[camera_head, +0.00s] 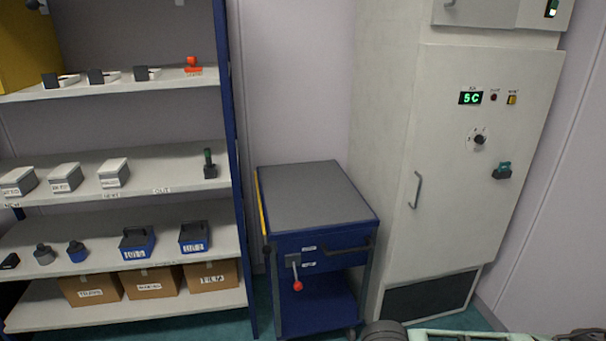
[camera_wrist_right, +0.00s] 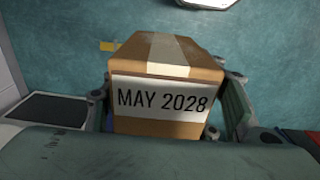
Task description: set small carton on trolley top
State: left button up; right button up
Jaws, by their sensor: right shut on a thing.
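The small carton (camera_wrist_right: 160,125) is brown, with a pale tape strip on top and a white label reading "MAY 2028". In the right wrist view it sits between the two fingers of my right gripper (camera_wrist_right: 166,88), which is shut on it. Teal floor shows behind it. The trolley (camera_head: 318,250) is blue, with a bare grey top (camera_head: 312,195), and stands in the middle of the head view. Part of my own arm shows at the bottom right of the head view, but the carton does not show there. My left gripper is in neither view.
A shelf rack (camera_head: 235,150) stands left of the trolley, with boxes, tools and several cartons (camera_head: 150,284) on its bottom shelf. A tall pale cabinet (camera_head: 470,200) stands close on the right. A red-knobbed lever (camera_head: 297,284) hangs at the trolley's front.

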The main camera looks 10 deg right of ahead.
aim_at(319, 210)
jog(key=i+j+z, duration=0.25)
jog(key=z, duration=0.15)
jog(key=i+j+z, duration=0.7)
jog(key=j+z, duration=0.15)
jog(key=i+j+z, duration=0.15)
jog(key=j+z, duration=0.25)
jog(key=j, duration=0.15)
